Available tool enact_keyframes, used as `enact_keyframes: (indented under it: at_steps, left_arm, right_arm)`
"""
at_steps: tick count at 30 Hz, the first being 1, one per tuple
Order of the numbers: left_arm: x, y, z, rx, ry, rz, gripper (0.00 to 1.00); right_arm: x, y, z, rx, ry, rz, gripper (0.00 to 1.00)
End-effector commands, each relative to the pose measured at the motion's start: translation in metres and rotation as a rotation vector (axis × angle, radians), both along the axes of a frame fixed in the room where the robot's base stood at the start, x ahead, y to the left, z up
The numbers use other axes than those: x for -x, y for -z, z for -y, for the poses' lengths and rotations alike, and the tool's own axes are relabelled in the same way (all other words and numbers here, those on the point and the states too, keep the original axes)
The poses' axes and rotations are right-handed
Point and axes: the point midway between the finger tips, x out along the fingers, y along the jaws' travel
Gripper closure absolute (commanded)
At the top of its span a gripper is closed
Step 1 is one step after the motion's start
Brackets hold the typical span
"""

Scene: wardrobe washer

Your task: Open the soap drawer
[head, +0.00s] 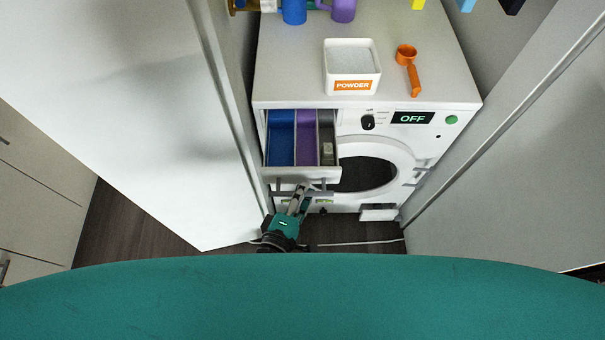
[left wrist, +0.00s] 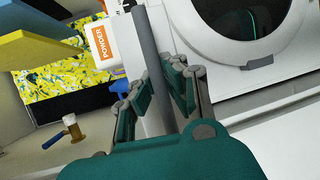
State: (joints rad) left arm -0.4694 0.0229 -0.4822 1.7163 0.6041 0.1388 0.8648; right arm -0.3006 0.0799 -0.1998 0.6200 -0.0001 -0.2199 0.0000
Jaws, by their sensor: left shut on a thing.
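The soap drawer (head: 295,172) is pulled well out of the upper left of the white washer (head: 440,103). Its blue, purple and grey compartments show from above. My left gripper (head: 300,190) is at the drawer's front, shut on the grey bar handle (head: 323,193). In the left wrist view the handle (left wrist: 146,65) runs between the two fingers of my left gripper (left wrist: 155,92). The fingers partly hide the handle. My right gripper is in neither view.
The round door (head: 408,160) is right of the drawer. A large white panel (head: 165,110) stands close on the left, another panel (head: 510,150) on the right.

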Motion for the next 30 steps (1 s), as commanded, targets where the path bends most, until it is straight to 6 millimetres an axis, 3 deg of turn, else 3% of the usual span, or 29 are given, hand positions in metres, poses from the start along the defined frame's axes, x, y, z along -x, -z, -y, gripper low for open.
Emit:
enact_keyframes:
  at_steps: [14,15,21,30]
  left_arm:
    - [0.0064,-0.0021,0.0002,0.006,-0.003,0.003,1.0]
    - [0.0063,-0.0022,0.0002,0.006,-0.003,0.004,0.92]
    - [0.0065,-0.0015,0.0002,0.004,-0.002,0.003,0.65]
    - [0.0082,-0.0007,-0.0006,0.002,0.0,0.001,0.64]
  right_arm:
    - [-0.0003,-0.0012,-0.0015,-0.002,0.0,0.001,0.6]
    - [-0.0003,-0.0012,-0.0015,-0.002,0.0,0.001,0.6]
    - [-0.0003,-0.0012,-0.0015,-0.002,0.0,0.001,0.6]
    - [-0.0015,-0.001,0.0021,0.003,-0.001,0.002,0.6]
